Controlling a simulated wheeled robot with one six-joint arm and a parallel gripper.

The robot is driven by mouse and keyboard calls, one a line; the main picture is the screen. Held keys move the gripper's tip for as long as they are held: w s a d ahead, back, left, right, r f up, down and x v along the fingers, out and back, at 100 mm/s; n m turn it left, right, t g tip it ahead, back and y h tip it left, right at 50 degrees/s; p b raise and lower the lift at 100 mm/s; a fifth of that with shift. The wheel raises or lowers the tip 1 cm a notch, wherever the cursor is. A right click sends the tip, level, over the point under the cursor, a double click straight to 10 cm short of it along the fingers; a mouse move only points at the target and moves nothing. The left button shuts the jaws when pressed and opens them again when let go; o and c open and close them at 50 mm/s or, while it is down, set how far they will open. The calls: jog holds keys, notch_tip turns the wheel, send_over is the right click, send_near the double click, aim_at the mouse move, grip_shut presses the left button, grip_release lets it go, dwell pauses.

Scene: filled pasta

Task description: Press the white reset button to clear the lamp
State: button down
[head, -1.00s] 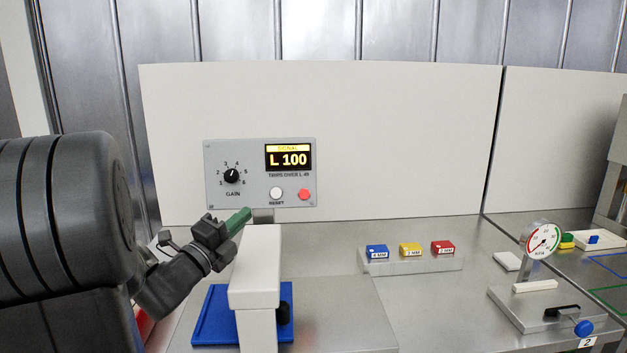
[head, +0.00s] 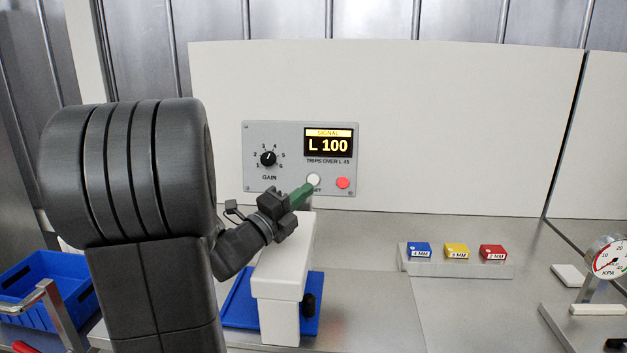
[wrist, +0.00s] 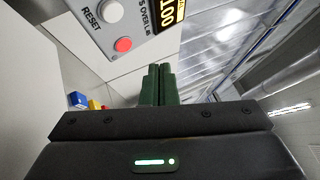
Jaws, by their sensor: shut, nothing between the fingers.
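The white reset button (head: 313,180) sits low on the grey control panel (head: 252,184), with the red round lamp (head: 343,183) to its right. The display above reads L 100. My gripper (head: 305,188) has green fingers, shut and empty, in front of the panel. In the head view its tips lie just below and left of the button and hide part of the RESET label. In the wrist view the button (wrist: 110,11) and lamp (wrist: 123,44) are above and left of the fingertips (wrist: 158,67), apart from them. I see no contact with the button.
A white block-like stand (head: 280,290) on a blue mat (head: 238,302) is just below my gripper. A rack (head: 455,269) of blue, yellow and red blocks stands right of it, and a gauge (head: 608,258) farther right. A blue crate (head: 45,300) is at left.

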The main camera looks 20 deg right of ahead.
aim_at(313, 179)
jog(key=w+d, duration=0.1)
jog(key=w, duration=0.1)
jog(key=w+d+f, duration=0.1)
jog(key=w+d, duration=0.1)
jog(key=w, duration=0.1)
jog(key=shift+w+d+f, duration=0.25)
jog(key=shift+w+d, duration=0.05)
jog(key=shift+w, duration=0.05)
jog(key=shift+w+d, duration=0.25)
jog(key=shift+w, duration=0.2)
jog(key=shift+w, duration=0.1)
dwell(1.4)
jog(key=shift+w+d+f+b, duration=0.1)
jog(key=shift+d+b, duration=0.05)
jog(key=shift+b, duration=0.25)
jog(key=shift+w, duration=0.15)
